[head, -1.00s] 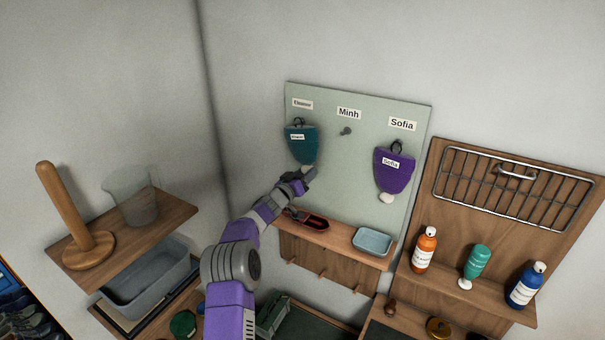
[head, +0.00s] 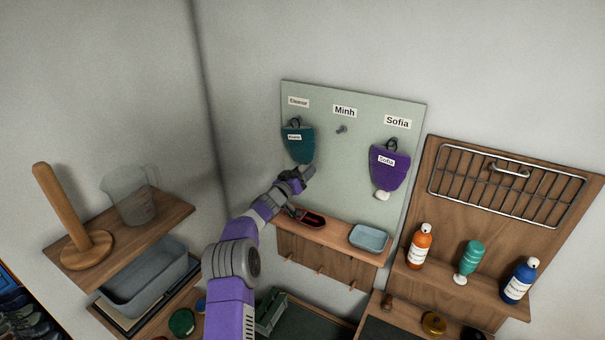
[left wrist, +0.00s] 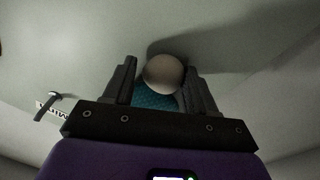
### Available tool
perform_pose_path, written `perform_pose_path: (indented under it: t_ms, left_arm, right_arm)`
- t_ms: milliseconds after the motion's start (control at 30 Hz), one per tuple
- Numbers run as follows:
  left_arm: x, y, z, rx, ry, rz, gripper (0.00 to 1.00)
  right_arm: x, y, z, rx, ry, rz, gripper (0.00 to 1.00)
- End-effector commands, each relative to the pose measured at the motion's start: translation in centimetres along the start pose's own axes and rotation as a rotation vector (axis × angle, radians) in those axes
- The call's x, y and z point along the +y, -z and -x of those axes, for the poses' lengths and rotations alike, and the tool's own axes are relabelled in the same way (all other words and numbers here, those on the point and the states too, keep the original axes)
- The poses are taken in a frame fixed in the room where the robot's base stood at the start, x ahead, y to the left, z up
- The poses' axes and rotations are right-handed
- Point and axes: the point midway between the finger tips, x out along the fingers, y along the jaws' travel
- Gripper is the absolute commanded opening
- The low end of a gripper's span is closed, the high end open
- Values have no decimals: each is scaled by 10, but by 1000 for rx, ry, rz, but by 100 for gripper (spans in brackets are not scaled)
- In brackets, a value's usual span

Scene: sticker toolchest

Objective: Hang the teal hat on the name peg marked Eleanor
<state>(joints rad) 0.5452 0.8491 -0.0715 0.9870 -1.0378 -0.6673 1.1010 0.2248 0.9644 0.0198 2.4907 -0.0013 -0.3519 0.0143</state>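The teal hat (head: 298,146) hangs high at the left of the pale board in the head view, below the Eleanor label (head: 298,101). Its dark loop (head: 295,122) is at the peg place there; I cannot tell whether it is fully over the peg. My left gripper (head: 304,174) is at the hat's lower tip and hides its bobble. In the left wrist view, the bobble (left wrist: 165,74) sits between the spread fingers, with a small gap at the left finger, and teal fabric (left wrist: 154,98) shows behind it. My right gripper is not in view.
A bare peg (head: 342,129) is under the Minh label, and a purple hat (head: 388,168) hangs under Sofia. Below the board, a shelf (head: 340,238) holds a red-and-black item (head: 311,219) and a blue dish (head: 369,237), close beneath my left arm.

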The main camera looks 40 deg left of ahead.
Motion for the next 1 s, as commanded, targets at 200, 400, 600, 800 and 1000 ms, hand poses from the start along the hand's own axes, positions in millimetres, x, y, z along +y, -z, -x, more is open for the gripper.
perform_pose_path:
  t_ms: [200, 400, 600, 800, 1000]
  left_arm:
    - [0, 0, 0, 0, 0, 0, 78]
    - [0, 0, 0, -1, 1, 0, 78]
    - [-1, 0, 10, -1, 1, 2, 78]
    - [-1, 0, 34, 1, 2, 1, 78]
    - [-1, 0, 58, 0, 1, 0, 78]
  right_arm:
    - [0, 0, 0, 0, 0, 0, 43]
    - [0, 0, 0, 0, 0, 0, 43]
    - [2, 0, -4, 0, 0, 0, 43]
    - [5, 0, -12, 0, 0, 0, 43]
    - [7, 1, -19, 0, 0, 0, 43]
